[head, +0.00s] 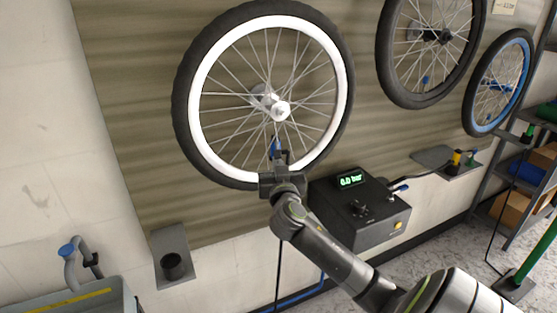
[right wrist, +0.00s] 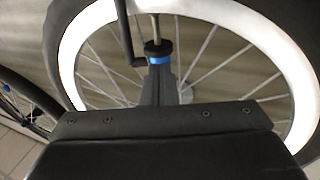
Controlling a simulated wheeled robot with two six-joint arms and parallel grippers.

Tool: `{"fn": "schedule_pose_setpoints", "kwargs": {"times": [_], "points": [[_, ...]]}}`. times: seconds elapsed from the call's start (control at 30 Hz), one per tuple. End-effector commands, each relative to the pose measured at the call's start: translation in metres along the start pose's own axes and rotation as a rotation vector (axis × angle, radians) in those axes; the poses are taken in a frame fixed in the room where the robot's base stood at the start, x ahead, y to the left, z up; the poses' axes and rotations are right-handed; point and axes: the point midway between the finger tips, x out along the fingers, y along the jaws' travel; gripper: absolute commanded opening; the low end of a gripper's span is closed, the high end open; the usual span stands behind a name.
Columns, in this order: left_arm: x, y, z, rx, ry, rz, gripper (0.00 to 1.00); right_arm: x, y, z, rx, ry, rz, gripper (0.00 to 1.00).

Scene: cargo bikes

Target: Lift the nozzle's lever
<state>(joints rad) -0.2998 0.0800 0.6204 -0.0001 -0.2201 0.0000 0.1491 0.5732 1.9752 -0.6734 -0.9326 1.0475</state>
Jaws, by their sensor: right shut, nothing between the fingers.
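The nozzle shows in the right wrist view as a black head with a blue band (right wrist: 160,59), on the metal valve stem inside the white-rimmed wheel (head: 197,90). In the head view the nozzle is a small blue piece (head: 275,146) near the wheel's lower rim. My right gripper (head: 280,155) is shut and empty, its tips just below the nozzle. In the right wrist view the fingers (right wrist: 158,78) partly cover the nozzle's lower end; contact cannot be told. My left gripper is not in view.
Two more wheels (head: 383,60) (head: 471,105) hang to the right. A wall bracket with a black cup (head: 172,266) is at lower left, and shelves (head: 520,160) stand far right.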

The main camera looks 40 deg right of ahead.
Motion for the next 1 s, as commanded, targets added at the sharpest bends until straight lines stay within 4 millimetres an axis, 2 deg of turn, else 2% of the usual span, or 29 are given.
{"fn": "schedule_pose_setpoints", "kwargs": {"times": [0.23,1.0], "points": [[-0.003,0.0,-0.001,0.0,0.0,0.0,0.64,0.0,0.0,-0.004,0.0,0.0,0.0,0.0],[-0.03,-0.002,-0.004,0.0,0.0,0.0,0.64,0.004,0.0,-0.035,0.0,0.001,0.0,0.0]]}}
